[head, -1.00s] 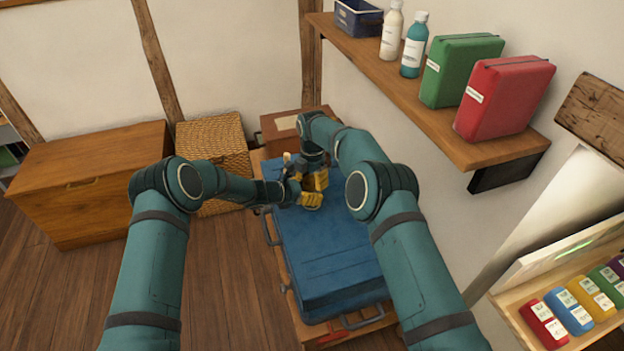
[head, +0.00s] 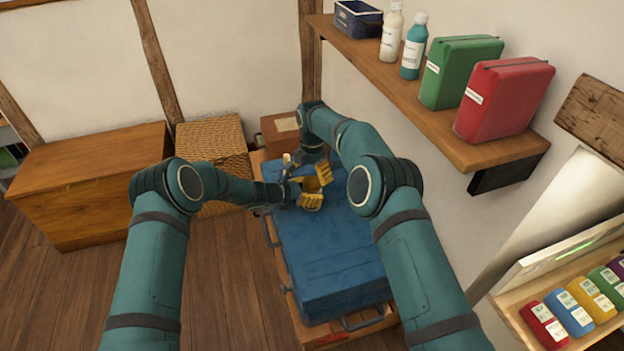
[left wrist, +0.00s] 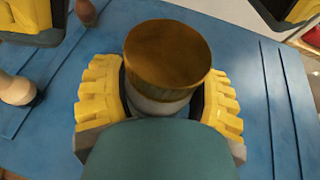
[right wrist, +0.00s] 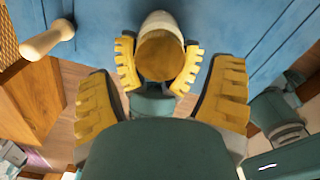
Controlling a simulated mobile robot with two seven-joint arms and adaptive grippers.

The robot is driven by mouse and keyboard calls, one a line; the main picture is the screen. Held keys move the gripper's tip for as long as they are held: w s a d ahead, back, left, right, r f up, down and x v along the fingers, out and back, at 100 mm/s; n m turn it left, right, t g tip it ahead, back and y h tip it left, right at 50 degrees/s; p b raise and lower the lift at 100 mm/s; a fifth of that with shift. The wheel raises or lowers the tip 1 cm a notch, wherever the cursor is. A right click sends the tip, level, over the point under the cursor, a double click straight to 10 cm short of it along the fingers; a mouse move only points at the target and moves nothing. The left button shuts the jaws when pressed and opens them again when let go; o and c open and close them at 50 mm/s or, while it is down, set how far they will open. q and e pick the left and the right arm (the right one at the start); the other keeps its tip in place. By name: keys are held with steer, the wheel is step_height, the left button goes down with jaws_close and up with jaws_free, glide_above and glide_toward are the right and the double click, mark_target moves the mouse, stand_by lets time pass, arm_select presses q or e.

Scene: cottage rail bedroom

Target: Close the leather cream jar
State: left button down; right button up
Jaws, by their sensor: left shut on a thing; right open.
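The leather cream jar (left wrist: 160,103) is pale, with a brown-gold lid (left wrist: 167,55) on top of it, over the blue case. I cannot tell how tightly the lid sits. My left gripper (left wrist: 160,100) is shut around the jar body below the lid. The right wrist view also shows the lid (right wrist: 160,56) and the pale jar (right wrist: 162,22) between the left fingers. My right gripper (right wrist: 162,105) is open and empty, apart from the lid. In the head view, the left gripper (head: 311,201) and right gripper (head: 318,175) are close together and mostly hide the jar.
The blue case (head: 325,255) lies flat beneath both grippers. A pale wooden-handled thing (right wrist: 47,40) stands on it beside the jar. A wall shelf (head: 440,110) with bottles and red and green cases is at right. A wicker basket (head: 215,150) and wooden chest (head: 90,185) are at left.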

mark_target(312, 181)
steer(key=shift+r, duration=0.65)
steer(key=shift+o, duration=0.3)
steer(key=shift+s+a+r+n, duration=0.15)
steer(key=shift+a+r+n, duration=0.05)
steer(key=shift+r+n, duration=0.55)
steer(key=shift+d+r+n, duration=0.25)
steer(key=shift+r+n, duration=0.6)
steer(key=shift+r, duration=0.15)
steer(key=shift+f, duration=4)
